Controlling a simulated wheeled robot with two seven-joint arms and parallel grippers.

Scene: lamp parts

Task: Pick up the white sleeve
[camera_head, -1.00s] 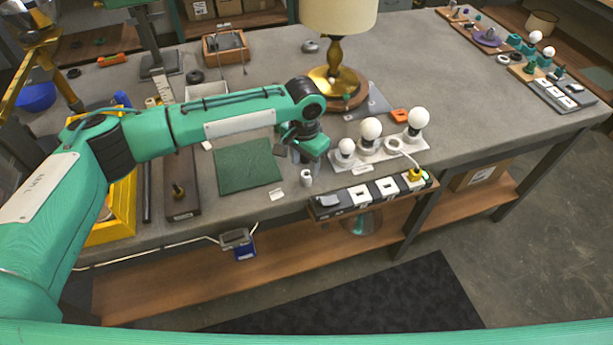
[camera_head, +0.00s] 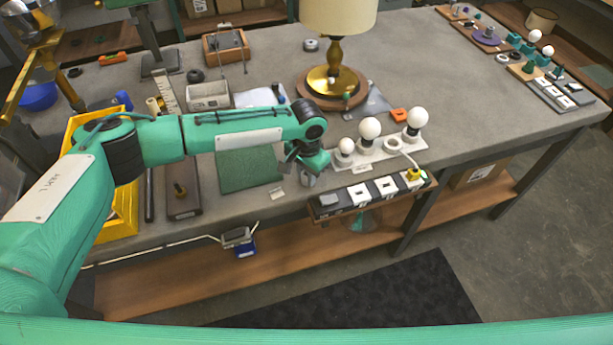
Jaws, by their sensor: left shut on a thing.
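The white sleeve (camera_head: 307,181) is a small pale cylinder near the front edge of the workbench, to the right of the green mat. My left gripper (camera_head: 305,172) points down over it and is shut on it. The gripper hides most of the sleeve, and I cannot tell whether the sleeve still touches the bench. My right gripper is not in view.
A white strip with several round bulbs (camera_head: 369,129) stands just right of the gripper. A brass lamp (camera_head: 335,75) stands behind. The green mat (camera_head: 248,172) is clear.

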